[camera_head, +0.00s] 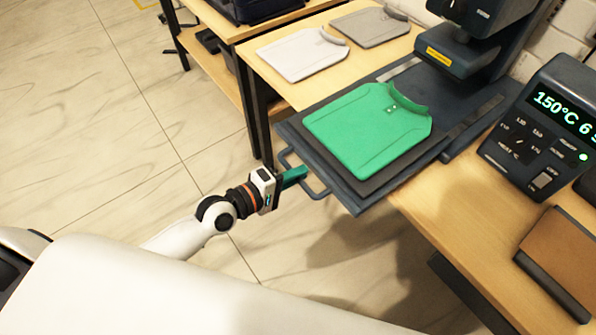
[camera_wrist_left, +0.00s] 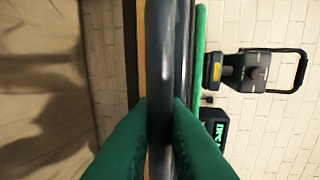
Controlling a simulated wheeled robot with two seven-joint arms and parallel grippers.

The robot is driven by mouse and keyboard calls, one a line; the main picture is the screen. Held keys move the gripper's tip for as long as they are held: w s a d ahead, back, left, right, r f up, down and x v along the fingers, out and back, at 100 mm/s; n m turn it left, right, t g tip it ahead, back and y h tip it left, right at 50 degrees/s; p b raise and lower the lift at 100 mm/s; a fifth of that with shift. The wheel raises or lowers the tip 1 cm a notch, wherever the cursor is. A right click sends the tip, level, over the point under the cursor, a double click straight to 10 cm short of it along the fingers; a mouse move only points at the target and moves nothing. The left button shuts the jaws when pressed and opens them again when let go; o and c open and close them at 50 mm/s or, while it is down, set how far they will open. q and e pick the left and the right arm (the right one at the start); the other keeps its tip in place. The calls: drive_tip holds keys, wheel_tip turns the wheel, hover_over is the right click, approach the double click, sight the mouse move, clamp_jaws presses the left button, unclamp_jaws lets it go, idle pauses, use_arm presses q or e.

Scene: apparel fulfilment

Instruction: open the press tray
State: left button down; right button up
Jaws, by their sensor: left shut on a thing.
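The press tray (camera_head: 345,193) is a dark flat drawer that sticks out past the table's front edge, with a green shirt-shaped piece (camera_head: 368,130) lying on it. Its bar handle (camera_head: 318,190) is at the front edge. My left gripper (camera_head: 299,174) is at the handle. In the left wrist view its two green fingers are shut on the handle bar (camera_wrist_left: 160,70), one on each side. The heat press (camera_head: 462,50) stands behind the tray with its head raised clear of the green piece. My right gripper is not in view.
A control box (camera_head: 540,125) showing 150°C stands to the right on the wooden table (camera_head: 450,220). A white shirt piece (camera_head: 300,55) and a grey one (camera_head: 370,27) lie at the back left. A brown board (camera_head: 565,255) lies at the right. Floor is open in front of the tray.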

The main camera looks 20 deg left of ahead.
use_arm(q)
drive_tip(key=c, duration=1.5)
unclamp_jaws()
drive_tip(key=shift+b+v, duration=0.85)
drive_tip(key=shift+v, duration=5.15)
